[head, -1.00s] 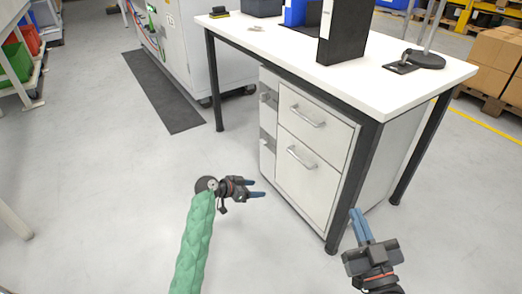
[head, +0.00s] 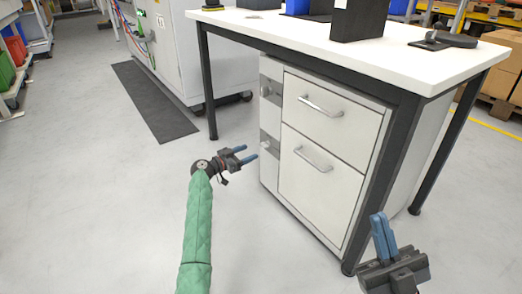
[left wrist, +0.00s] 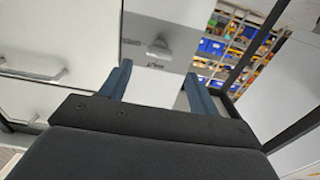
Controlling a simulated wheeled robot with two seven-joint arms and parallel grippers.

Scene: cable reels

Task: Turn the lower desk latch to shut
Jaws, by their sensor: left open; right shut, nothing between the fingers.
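The drawer cabinet (head: 322,175) stands under the white desk, with a narrow strip of grey plates and small latches on its left part. The lower desk latch (head: 265,142) is small here and its turn is hard to read. My left gripper (head: 250,152) is open and empty, just left of this strip. My right gripper (head: 382,218) is shut and empty, in front of the desk's near leg.
The near desk leg (head: 383,185) stands right of the drawers. Two drawer handles (head: 313,160) stick out from the front. A black mat (head: 155,100) and a grey cabinet (head: 185,50) lie to the left. The floor in front is clear.

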